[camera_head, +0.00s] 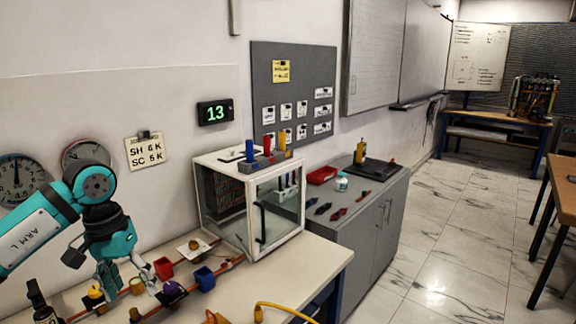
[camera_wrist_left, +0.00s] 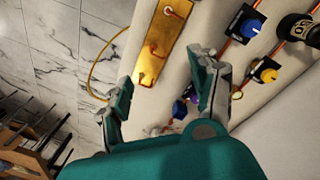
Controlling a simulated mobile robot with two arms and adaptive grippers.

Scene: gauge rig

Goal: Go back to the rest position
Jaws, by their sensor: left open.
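My left gripper (camera_head: 122,281) is teal with grey fingers and hangs above the white bench at the lower left of the head view. Its fingers are spread with nothing between them. In the left wrist view the same gripper (camera_wrist_left: 160,95) is open over the bench. Below it are a yellow knob on a dark base (camera_head: 96,293), a purple knob (camera_head: 172,287) and a blue block (camera_head: 204,278). The wrist view also shows a brass plate (camera_wrist_left: 163,40) and a blue knob (camera_wrist_left: 250,27). My right gripper is in neither view.
A glass-walled white case (camera_head: 276,212) stands on the bench right of my arm. A grey cabinet (camera_head: 372,235) holds small tools. A yellow cable (camera_head: 285,307) lies near the bench front. The tiled floor is clear.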

